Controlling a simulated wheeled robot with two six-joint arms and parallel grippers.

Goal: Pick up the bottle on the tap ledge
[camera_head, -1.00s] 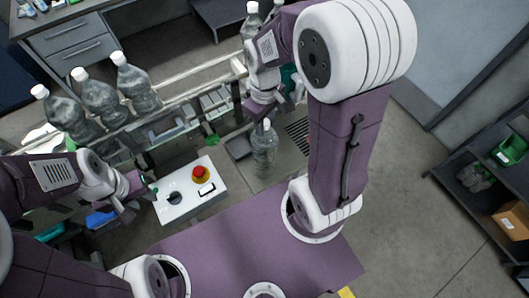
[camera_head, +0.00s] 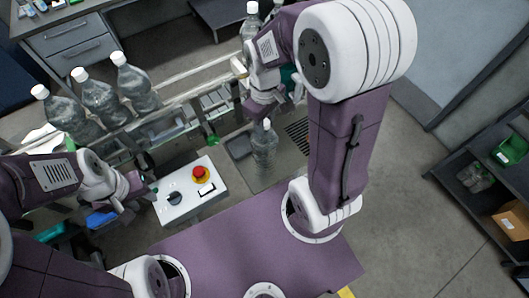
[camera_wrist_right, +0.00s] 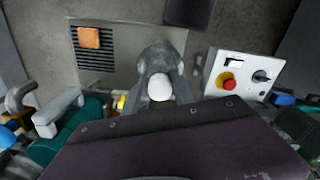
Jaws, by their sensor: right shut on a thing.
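A clear bottle with a white cap (camera_head: 265,152) stands upright at the grey metal tap ledge (camera_head: 262,182). My right gripper (camera_head: 266,114) is above it, at its cap and neck, and is shut on it. In the right wrist view the bottle's white cap (camera_wrist_right: 160,88) and grey shoulders show in the middle, and the purple gripper body hides the area below. I cannot tell if the bottle's base touches the ledge. My left gripper (camera_head: 146,188) is at the left, beside the control box, away from the bottle; its fingers are too small to read.
A white control box (camera_head: 184,205) with a red button (camera_head: 201,174) stands left of the bottle. A dark grate (camera_head: 298,135) lies to its right, with an orange block (camera_wrist_right: 88,37) on it in the wrist view. Several other bottles (camera_head: 100,97) stand behind to the left.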

